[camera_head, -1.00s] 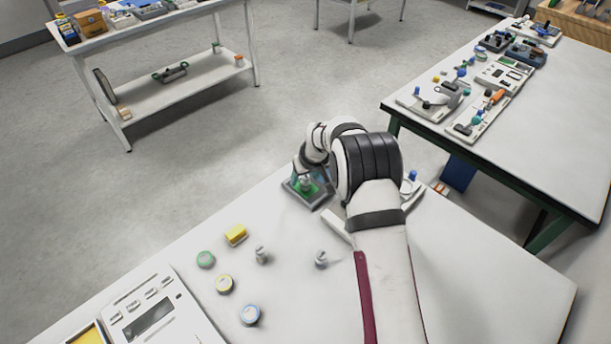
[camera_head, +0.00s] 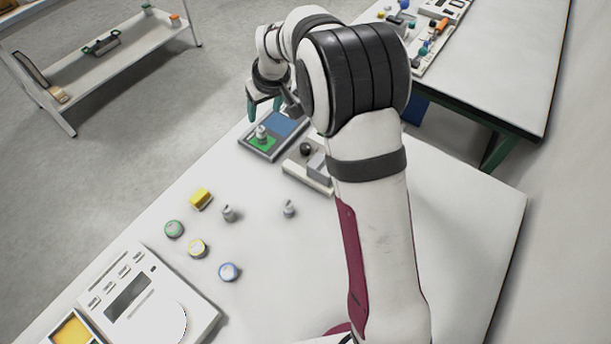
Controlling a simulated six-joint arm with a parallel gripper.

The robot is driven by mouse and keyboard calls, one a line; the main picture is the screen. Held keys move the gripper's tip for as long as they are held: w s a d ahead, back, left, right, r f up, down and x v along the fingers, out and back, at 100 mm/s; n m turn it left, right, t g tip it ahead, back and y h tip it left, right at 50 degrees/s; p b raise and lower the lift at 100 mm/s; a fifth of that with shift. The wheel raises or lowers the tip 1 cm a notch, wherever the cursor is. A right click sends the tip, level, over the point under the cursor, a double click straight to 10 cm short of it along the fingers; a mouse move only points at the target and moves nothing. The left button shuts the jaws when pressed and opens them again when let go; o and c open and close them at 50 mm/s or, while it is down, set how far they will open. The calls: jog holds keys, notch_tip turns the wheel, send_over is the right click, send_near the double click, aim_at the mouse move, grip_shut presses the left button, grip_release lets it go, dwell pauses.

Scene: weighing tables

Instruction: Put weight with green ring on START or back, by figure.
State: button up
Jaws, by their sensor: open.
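A small grey knobbed weight (camera_head: 262,132) stands upright on the green field of a two-coloured pad (camera_head: 290,124), whose other field is blue. Any ring on this weight is too small to tell. My gripper (camera_head: 263,108) is open and empty just above and behind it, apart from it. Two more grey knobbed weights, one on the left (camera_head: 228,213) and one on the right (camera_head: 289,209), stand mid-table. A round piece with a green ring (camera_head: 174,229) lies at the left. The scale (camera_head: 192,293) is at lower left; its dark display (camera_head: 127,297) shows no readable figure.
A yellow block (camera_head: 201,198), a yellow-ringed round piece (camera_head: 197,248) and a blue-ringed one (camera_head: 229,271) lie near the weights. A grey device with a dark knob (camera_head: 306,150) stands beside the pad, partly hidden by my arm. The table's front middle is clear.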

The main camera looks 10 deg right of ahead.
jog(key=s+d+r+m+g, duration=0.1)
jog(key=s+d+r+m, duration=0.15)
jog(key=s, duration=0.65)
jog(key=s+d+r+m+g, duration=0.1)
jog(key=s+r+m, duration=0.15)
jog(key=s, duration=0.65)
jog(key=s+d+r+m+g, duration=0.15)
jog(key=s+r, duration=0.25)
jog(key=s, duration=0.5)
jog(key=s+f+m, duration=0.2)
jog(key=s+m, duration=0.1)
jog(key=s, duration=0.9)
jog(key=shift+s+d+f+g, duration=0.25)
jog(key=shift+d+f+g, duration=0.05)
jog(key=shift+g, duration=0.05)
jog(key=shift+m, duration=0.25)
